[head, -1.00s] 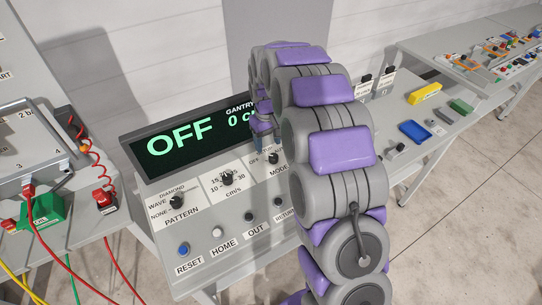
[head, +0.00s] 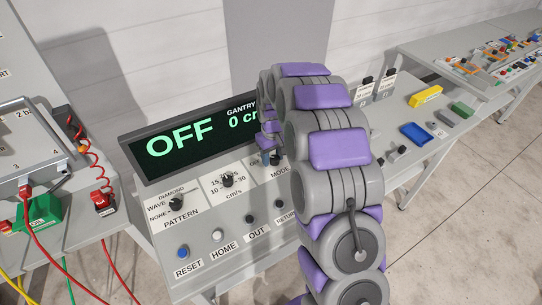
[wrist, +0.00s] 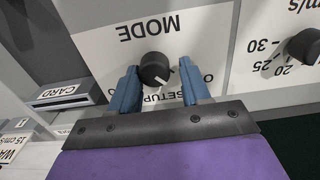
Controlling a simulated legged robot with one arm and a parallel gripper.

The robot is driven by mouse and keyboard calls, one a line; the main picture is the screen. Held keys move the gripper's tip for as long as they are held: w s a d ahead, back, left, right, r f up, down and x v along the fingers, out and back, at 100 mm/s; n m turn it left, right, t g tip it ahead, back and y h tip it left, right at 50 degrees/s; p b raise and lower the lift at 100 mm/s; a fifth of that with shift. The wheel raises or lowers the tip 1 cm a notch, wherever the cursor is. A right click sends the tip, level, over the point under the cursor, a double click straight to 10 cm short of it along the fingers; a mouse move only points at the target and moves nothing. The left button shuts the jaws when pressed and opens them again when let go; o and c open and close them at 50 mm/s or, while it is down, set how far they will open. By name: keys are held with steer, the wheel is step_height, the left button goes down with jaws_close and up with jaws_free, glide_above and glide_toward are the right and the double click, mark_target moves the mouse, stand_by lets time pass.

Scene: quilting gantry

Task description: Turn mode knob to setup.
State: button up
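The mode knob (wrist: 155,70) is a black round knob with a white pointer line, on a white plate marked MODE. The wrist view is upside down; the SETUP label is partly hidden below the knob by my gripper. My gripper (wrist: 158,82) has its two blue fingers apart, one on each side of the knob, with gaps visible between fingers and knob. In the head view the mode knob (head: 275,158) is partly hidden by my gripper and arm. The display (head: 190,140) reads OFF and "GANTRY 0 c", the rest hidden.
The speed knob (wrist: 305,46) is beside the MODE plate. A pattern knob (head: 176,201) and a row of buttons, with RESET (head: 183,251) at the left, are on the panel. A CARD slot (wrist: 66,94) is near the gripper. Wired equipment stands at the left.

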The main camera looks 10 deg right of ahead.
steer(key=shift+s+d, duration=0.1)
steer(key=shift+d, duration=0.6)
steer(key=c, duration=0.3)
steer(key=shift+a, duration=0.45)
steer(key=c, duration=0.4)
steer(key=shift+d+r, duration=0.1)
steer(key=m+p, duration=0.3)
steer(key=m, duration=0.1)
steer(key=shift+r+m, duration=0.15)
steer(key=shift+m, duration=0.15)
steer(key=shift+m+p, duration=1.25)
steer(key=shift+m, duration=0.85)
